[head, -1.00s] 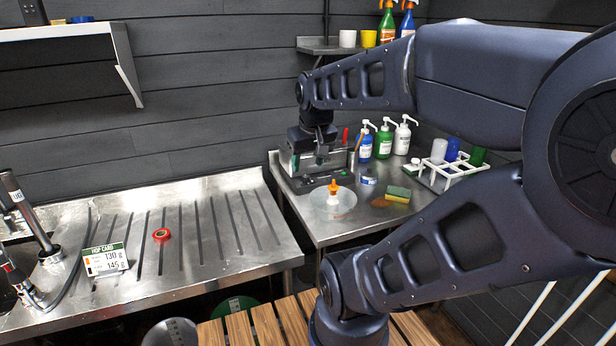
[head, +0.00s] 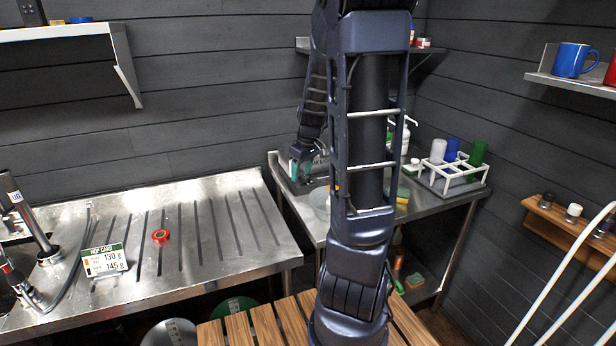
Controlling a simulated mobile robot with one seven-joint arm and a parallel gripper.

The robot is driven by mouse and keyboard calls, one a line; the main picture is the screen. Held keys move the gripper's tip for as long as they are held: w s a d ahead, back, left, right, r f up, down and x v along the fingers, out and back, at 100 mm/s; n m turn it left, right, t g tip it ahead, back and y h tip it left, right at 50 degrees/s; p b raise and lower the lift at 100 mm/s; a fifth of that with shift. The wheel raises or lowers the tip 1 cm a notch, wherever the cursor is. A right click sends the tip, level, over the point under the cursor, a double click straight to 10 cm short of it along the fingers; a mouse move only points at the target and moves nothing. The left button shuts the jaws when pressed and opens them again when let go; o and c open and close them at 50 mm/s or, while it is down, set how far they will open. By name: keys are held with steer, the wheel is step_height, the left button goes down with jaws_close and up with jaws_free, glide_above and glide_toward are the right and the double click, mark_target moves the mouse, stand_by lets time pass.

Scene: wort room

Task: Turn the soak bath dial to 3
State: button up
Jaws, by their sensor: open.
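The steel soak bath (head: 284,168) stands at the back left of the rear steel table, mostly hidden behind my arm and gripper. I cannot make out its dial or what number it points to. My gripper (head: 301,168) is small in the view, with teal at its tips. It points down at the bath's left part, open. I cannot tell whether it touches the bath or the dial.
A clear bowl (head: 319,198) sits in front of the bath, partly behind my arm. A white rack (head: 450,178) with coloured cups stands at the right. The drainboard (head: 205,235) holds a hop card (head: 105,260) and red tape (head: 161,237).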

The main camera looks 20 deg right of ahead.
steer(key=w+d+f+n+t+y, duration=0.1)
steer(key=w+d+f+n+y, duration=0.15)
steer(key=w+d+f, duration=0.3)
steer(key=t+y, duration=0.3)
steer(key=t, duration=0.1)
glide_toward(306, 177)
steer(key=shift+n, duration=0.35)
steer(key=shift+x, duration=4.4)
steer(key=shift+r, duration=0.1)
steer(key=c, duration=1)
